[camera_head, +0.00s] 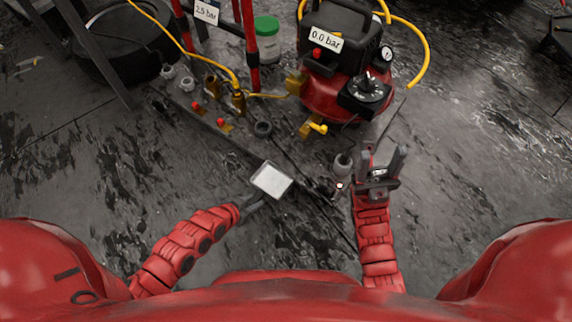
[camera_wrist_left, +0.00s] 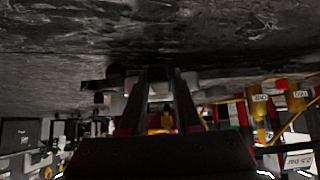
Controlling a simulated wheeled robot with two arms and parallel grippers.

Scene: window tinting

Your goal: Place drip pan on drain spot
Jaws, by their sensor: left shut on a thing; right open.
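The drip pan (camera_head: 271,180) is a small, shallow, pale grey square tray. My left gripper (camera_head: 257,198) is shut on the pan's near left side and holds it out over the dark floor; I cannot tell how high. In the left wrist view my left gripper's dark fingers (camera_wrist_left: 158,95) point away, with a pale grey piece between them. My right gripper (camera_head: 383,165) is open and empty, to the right of the pan and below the red compressor (camera_head: 330,92). I cannot make out a marked drain spot.
A grey cylindrical part (camera_head: 343,164) is just left of my right gripper. Fittings with red and yellow parts (camera_head: 220,122) and a black ring (camera_head: 263,129) lie beyond the pan. A green-lidded tub (camera_head: 266,40) and a tyre (camera_head: 130,40) stand farther back.

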